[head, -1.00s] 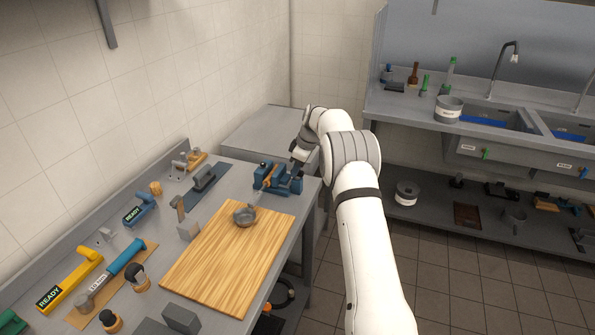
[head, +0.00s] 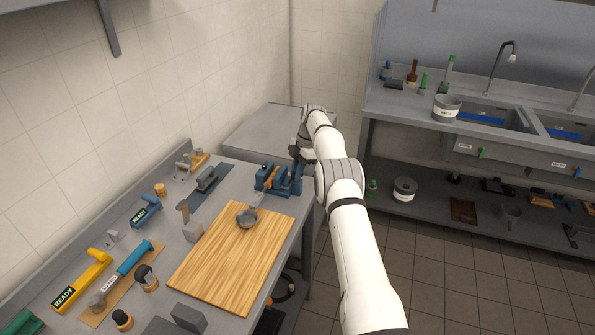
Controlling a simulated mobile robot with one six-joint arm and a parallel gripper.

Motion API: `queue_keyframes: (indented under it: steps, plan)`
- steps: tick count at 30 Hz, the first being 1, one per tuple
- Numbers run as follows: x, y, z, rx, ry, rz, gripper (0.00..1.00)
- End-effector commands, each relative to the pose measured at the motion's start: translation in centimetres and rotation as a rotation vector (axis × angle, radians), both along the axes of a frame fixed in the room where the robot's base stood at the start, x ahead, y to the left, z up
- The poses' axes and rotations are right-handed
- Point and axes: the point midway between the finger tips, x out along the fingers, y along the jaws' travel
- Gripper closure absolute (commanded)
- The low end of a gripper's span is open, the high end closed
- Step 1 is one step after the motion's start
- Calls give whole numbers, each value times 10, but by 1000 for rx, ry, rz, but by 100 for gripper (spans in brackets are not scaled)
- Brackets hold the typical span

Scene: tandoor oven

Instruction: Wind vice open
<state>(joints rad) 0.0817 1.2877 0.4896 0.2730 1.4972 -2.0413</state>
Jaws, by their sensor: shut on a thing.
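The blue vice (head: 270,180) stands at the far right end of the grey workbench, behind the wooden board. A tan piece shows at its jaws; the size of the jaw gap is too small to tell. My gripper (head: 298,164) points down at the vice's right end, where the handle would be. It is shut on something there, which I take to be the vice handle. The fingers and the handle are small, dark and partly hidden by the gripper itself.
Several tools line the bench's left side. A grey cabinet (head: 268,130) stands behind the bench, and a sink counter (head: 420,110) is at right.

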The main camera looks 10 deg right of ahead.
Motion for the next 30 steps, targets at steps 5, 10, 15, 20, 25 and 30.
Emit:
queue_keyframes:
  steps: [5,10,15,20,25,30]
  plan:
    - [0,0,0,0,-2,-2,71]
    - [0,0,0,0,-2,-3,61]
    - [0,0,1,0,-2,-3,61]
    - [1,0,22,-1,-4,-3,61]
    - [0,0,32,0,-2,-3,61]
    - [0,0,30,-1,-1,-7,61]
